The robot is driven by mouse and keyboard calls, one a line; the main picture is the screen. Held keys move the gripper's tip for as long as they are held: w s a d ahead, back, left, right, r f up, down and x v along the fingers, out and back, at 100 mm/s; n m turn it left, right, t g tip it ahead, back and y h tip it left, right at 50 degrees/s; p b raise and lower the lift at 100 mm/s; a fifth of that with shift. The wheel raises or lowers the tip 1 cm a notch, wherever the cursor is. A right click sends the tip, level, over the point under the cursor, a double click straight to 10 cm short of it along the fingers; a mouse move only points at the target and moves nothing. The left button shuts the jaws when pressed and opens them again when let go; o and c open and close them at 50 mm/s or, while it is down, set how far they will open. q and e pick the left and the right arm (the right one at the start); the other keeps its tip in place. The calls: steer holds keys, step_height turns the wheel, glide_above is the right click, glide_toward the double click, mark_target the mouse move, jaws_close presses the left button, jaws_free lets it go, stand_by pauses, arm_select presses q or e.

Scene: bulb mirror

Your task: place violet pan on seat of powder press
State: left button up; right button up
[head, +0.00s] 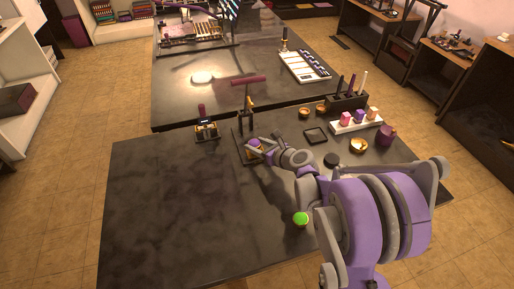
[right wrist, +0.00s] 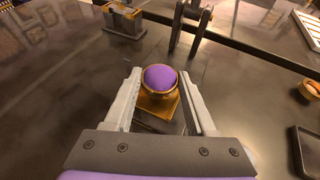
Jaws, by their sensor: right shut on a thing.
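The violet pan (right wrist: 160,78) is a small round gold pan filled with violet powder; it also shows in the head view (head: 254,142). My right gripper (right wrist: 160,74) is shut on it, with one finger on each side. The pan is level, over the gold square seat (right wrist: 163,109) of the powder press (head: 240,131). I cannot tell whether the pan touches the seat. In the head view my right gripper (head: 258,147) partly covers the seat. My left gripper is out of view.
A small stand (head: 206,131) is left of the press. To the right are a black square tray (head: 315,135), gold pans (head: 359,146), a white rack (head: 345,128) and a purple cup (head: 386,134). A green button (head: 300,218) sits nearer. The table's left side is clear.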

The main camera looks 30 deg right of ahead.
steer(key=shift+f, duration=0.55)
steer(key=shift+f, duration=0.2)
steer(key=o, duration=1.3)
steer(key=shift+o, duration=0.2)
steer(key=shift+r, duration=0.1)
steer(key=shift+r, duration=0.25)
steer(key=v, duration=1)
steer(key=shift+s+p, duration=0.35)
steer(key=shift+s, duration=0.05)
steer(key=shift+s+d+r, duration=0.1)
steer(key=shift+s+r, duration=0.15)
steer(key=shift+s, duration=0.3)
